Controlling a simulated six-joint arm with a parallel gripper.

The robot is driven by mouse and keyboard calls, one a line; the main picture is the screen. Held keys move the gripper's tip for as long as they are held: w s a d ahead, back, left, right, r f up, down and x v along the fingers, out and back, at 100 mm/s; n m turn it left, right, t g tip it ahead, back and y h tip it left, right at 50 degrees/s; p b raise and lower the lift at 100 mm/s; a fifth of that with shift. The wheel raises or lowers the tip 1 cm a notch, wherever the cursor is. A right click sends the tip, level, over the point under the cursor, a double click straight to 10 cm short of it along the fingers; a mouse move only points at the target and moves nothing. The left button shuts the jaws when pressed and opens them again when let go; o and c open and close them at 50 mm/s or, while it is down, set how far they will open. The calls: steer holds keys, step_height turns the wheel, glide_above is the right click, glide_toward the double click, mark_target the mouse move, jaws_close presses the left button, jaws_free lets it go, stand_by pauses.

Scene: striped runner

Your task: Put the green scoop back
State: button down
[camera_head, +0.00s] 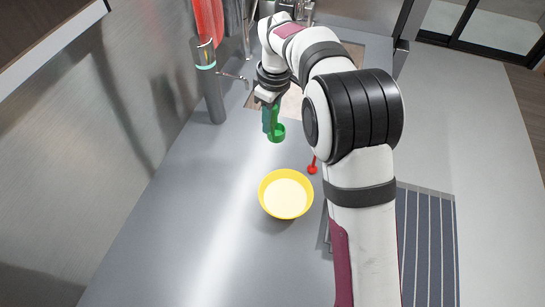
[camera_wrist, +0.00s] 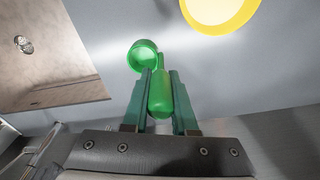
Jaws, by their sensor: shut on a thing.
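In the wrist view, my gripper (camera_wrist: 160,78) is shut on the scoop's handle (camera_wrist: 160,95), with a dark green finger on each side. The scoop's round cup (camera_wrist: 143,55) shows beyond the fingertips. The scoop seems clear of the counter; its exact height is hard to tell. A yellow bowl (camera_head: 264,200) with a pale filling stands nearer in the head view; its edge also shows in the wrist view (camera_wrist: 238,27).
A red utensil (camera_head: 312,167) lies right of the bowl, partly hidden by my arm. The striped runner (camera_head: 430,245) lies at lower right. A grey post (camera_head: 210,85) stands by the wall. The sink (camera_wrist: 50,65) has a drain. The counter left of the bowl is clear.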

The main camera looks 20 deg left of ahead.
steer(key=f, duration=0.9)
steer(key=shift+s+a+f, duration=0.25)
steer(key=shift+a+f, duration=0.1)
steer(key=shift+a, duration=0.05)
steer(key=shift+f, duration=0.1)
steer(key=c, duration=0.7)
jaws_free()
